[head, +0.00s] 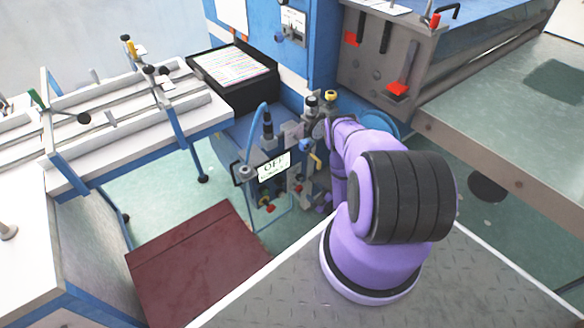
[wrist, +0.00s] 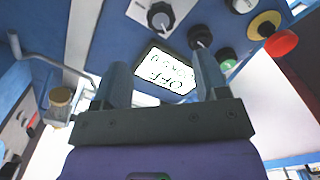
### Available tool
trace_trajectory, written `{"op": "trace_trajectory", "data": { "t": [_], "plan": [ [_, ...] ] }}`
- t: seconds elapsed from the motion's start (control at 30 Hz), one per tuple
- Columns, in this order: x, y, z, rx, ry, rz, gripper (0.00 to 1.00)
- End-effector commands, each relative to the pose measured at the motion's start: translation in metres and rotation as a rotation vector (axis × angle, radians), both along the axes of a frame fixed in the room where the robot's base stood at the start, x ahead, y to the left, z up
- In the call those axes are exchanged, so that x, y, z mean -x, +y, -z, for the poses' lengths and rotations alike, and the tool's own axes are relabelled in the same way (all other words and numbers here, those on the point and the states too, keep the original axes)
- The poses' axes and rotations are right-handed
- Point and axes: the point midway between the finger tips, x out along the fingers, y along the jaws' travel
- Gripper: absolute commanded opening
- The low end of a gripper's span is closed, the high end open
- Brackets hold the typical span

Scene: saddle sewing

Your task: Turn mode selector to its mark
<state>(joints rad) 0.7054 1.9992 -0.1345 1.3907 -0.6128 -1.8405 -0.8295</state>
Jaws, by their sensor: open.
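My gripper (wrist: 163,82) is open in the wrist view, its two dark fingers apart with nothing between them. Beyond the fingers is a blue panel with a display reading "OFF" (wrist: 168,70), upside down in this view. A black knob on a white plate (wrist: 160,16) is at the top, ahead of the fingers and apart from them. A second black knob (wrist: 200,37) sits by the right fingertip. I cannot tell for sure which is the mode selector, and no mark is readable. In the head view my purple arm hides the gripper.
In the wrist view a green button (wrist: 227,58) and a red mushroom button (wrist: 281,43) lie to the right, and a bent metal rod (wrist: 55,63) to the left. In the head view a black tray with papers (head: 238,72) and a maroon platform (head: 197,262) are left of my arm.

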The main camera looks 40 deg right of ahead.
Motion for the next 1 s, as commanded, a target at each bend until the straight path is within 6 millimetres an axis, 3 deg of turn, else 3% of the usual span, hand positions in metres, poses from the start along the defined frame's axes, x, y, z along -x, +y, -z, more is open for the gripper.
{"op": "trace_trajectory", "data": {
  "t": [0.1, 0.23, 0.7, 1.0],
  "plan": [
    [0.004, 0.003, 0.004, -0.002, -0.007, 0.0, 0.67],
    [-0.005, 0.003, 0.004, -0.001, -0.009, 0.0, 0.67],
    [-0.082, -0.002, 0.003, 0.0, -0.008, -0.001, 0.67],
    [-0.102, -0.003, 0.003, -0.001, -0.007, 0.0, 0.67]
  ]
}}
